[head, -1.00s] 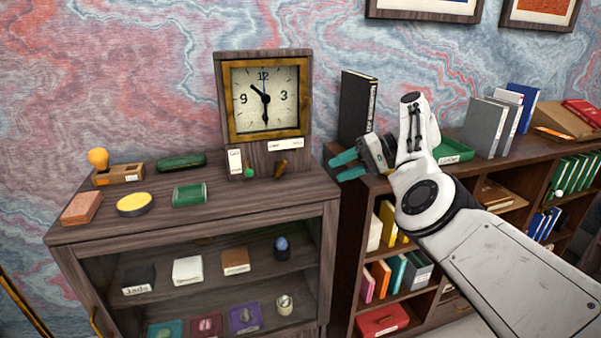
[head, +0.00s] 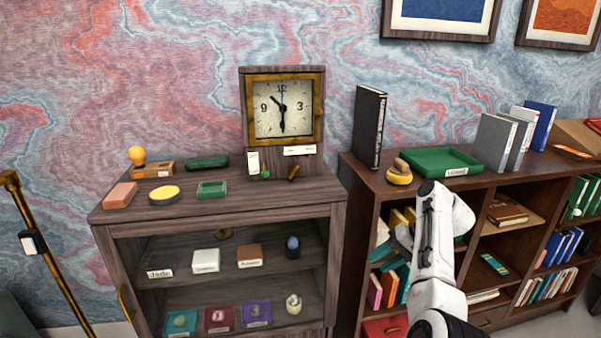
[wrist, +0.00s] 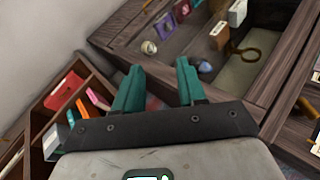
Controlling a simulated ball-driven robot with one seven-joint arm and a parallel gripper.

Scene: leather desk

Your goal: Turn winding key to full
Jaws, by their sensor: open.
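A wooden clock (head: 247,143) with a brass-framed dial stands on the cabinet top. On its lower front, a small brown-gold piece that looks like the winding key (head: 294,172) sticks out at a slant, right of a small green knob (head: 265,174). My gripper (head: 393,257) hangs low in front of the bookshelf, below and right of the clock, and is apart from it. In the wrist view my gripper (wrist: 158,70) shows two teal fingers spread apart with nothing between them. The clock's key cannot be made out in the wrist view.
The cabinet top (head: 230,202) holds a green dish (head: 211,190), a yellow round tin (head: 164,192) and a brick (head: 120,195). The bookshelf top has a green tray (head: 441,161), a dark binder (head: 369,127) and a yellow ring-shaped item (head: 398,177).

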